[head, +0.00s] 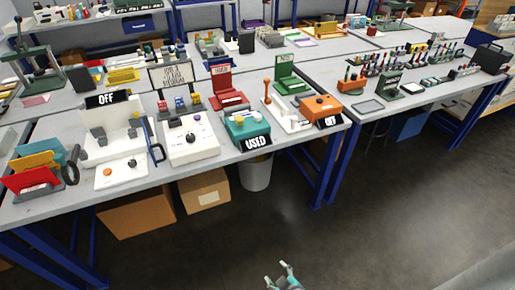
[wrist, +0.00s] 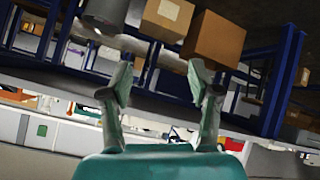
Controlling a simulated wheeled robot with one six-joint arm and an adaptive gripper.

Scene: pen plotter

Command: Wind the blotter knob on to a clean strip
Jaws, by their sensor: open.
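A teal device (head: 238,129), which looks like the blotter, stands near the front edge of the bench. Its black sign with white letters reads "USED" (head: 255,142). A small dark knob (head: 239,119) shows on its top; its pointing direction is too small to tell. My gripper (head: 284,274) is low at the bottom of the head view, over the floor, well below and apart from the bench. In the wrist view my gripper (wrist: 160,85) has its two fingers spread with nothing between them.
A white machine (head: 191,140) stands left of the teal device. An orange device (head: 320,108) with an "OFF" sign stands right. A grey bin (head: 256,174) and cardboard boxes (head: 205,192) are under the bench (head: 180,178). The floor (head: 370,220) in front is clear.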

